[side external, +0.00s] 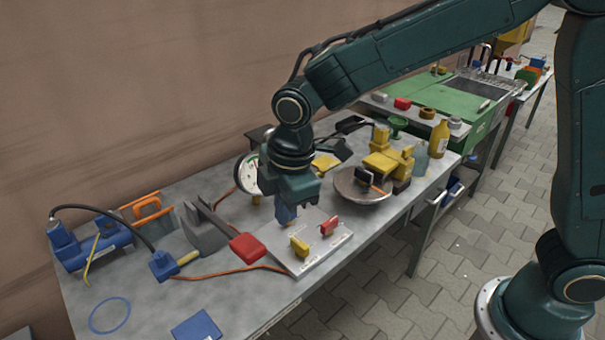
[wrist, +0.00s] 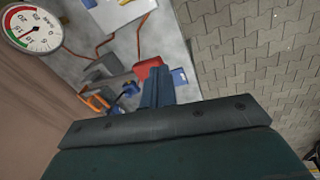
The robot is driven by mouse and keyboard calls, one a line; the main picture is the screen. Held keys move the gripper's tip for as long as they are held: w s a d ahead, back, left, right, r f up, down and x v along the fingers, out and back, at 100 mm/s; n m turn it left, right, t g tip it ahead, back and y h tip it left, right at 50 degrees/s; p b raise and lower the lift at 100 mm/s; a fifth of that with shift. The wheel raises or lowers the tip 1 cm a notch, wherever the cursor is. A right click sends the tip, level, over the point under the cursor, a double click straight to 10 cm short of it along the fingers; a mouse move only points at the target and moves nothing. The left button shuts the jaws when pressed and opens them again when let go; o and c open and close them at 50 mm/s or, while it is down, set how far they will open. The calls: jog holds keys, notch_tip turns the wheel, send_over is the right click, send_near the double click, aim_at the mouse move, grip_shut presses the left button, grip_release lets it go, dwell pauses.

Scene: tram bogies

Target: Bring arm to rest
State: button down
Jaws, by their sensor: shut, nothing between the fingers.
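My gripper (side external: 285,216) is at the end of my dark green arm, pointing down above the grey workbench (side external: 130,290). Its blue fingers are shut with nothing between them. In the side view the fingers show just behind a light grey panel (side external: 312,262) that bears a yellow handle (side external: 299,246) and a red handle (side external: 328,225). I cannot tell the exact height of the fingertips above the bench. In the wrist view the shut fingers (wrist: 157,88) show at the centre, with a red block (wrist: 148,66) beyond them.
A pressure gauge (side external: 246,174) stands close behind my gripper. A round metal dish (side external: 352,190) and a yellow machine part (side external: 388,160) lie to the right. A red-ended tool (side external: 247,247) and a blue vise-like tool (side external: 85,245) lie left.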

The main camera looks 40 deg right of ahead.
jog(key=s+d+r+m+t, duration=0.2)
jog(key=s+d+r+m, duration=0.7)
jog(key=d, duration=0.4)
jog(key=s+d+r+m+t, duration=0.1)
jog(key=s+d+m, duration=0.5)
jog(key=s, duration=0.6)
jog(key=shift+d+r+m+t, duration=0.3)
jog(key=shift+d+r+t, duration=0.05)
jog(key=shift+r+t, duration=0.1)
jog(key=c, duration=2.2)
grip_release()
